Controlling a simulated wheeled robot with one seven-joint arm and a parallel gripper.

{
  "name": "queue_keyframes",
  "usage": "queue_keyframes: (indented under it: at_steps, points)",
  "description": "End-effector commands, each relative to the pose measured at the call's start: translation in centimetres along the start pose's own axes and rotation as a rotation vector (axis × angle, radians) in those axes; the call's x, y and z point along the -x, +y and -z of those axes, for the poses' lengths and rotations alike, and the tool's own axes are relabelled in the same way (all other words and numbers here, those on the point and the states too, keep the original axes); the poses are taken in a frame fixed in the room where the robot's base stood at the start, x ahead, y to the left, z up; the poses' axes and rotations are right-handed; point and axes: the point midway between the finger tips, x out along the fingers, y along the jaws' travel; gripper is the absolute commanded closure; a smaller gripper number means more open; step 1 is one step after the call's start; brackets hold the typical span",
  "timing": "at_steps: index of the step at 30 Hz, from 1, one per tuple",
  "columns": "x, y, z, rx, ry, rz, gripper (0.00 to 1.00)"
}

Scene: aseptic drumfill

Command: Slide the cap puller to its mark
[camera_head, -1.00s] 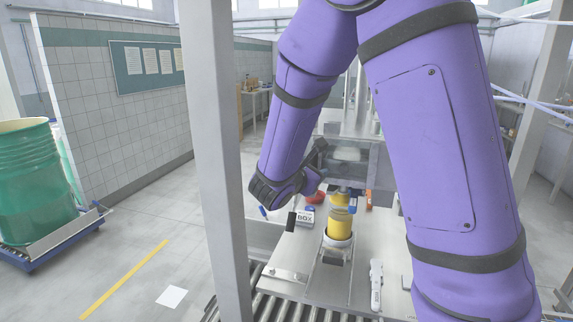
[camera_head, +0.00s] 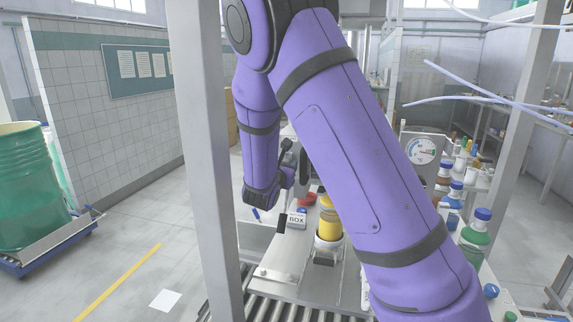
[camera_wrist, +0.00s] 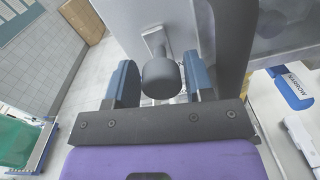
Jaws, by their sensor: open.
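I cannot tell for sure which thing is the cap puller. In the wrist view, a dark grey round-ended knob (camera_wrist: 161,77) on a metal mount stands between the blue fingers of my gripper (camera_wrist: 160,90). The fingers are apart, with a visible gap on the left of the knob. A long white tool (camera_wrist: 302,136) lies on the bench at the right edge of that view. In the head view my gripper (camera_head: 268,217) hangs at the left side of the bench, left of a small sign reading BOX (camera_head: 297,219). My arm hides the right part of the bench.
A yellow container (camera_head: 329,226) stands in a white holder on the bench (camera_head: 275,268). A grey post (camera_head: 208,160) rises in front, left of my arm. Several capped bottles (camera_head: 476,232) and a dial gauge (camera_head: 421,151) are on the right. A roller conveyor (camera_head: 262,304) runs along the front.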

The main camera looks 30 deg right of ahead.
Motion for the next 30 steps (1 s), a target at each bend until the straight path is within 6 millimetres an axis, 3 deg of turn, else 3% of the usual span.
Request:
queue_keyframes:
  at_steps: [6, 16, 22, 26, 30]
  points:
    - [-1.8, 0.0, 0.0, 0.000, 0.000, 0.000, 0.52]
    - [-2.1, 0.0, 0.0, 0.000, 0.000, 0.000, 0.52]
    - [-2.0, 0.0, 0.0, 0.000, 0.000, 0.000, 0.98]
    - [-2.0, 0.0, -0.2, -0.002, 0.000, 0.000, 1.00]
    - [-2.1, 0.3, -1.8, -0.005, 0.000, 0.000, 1.00]
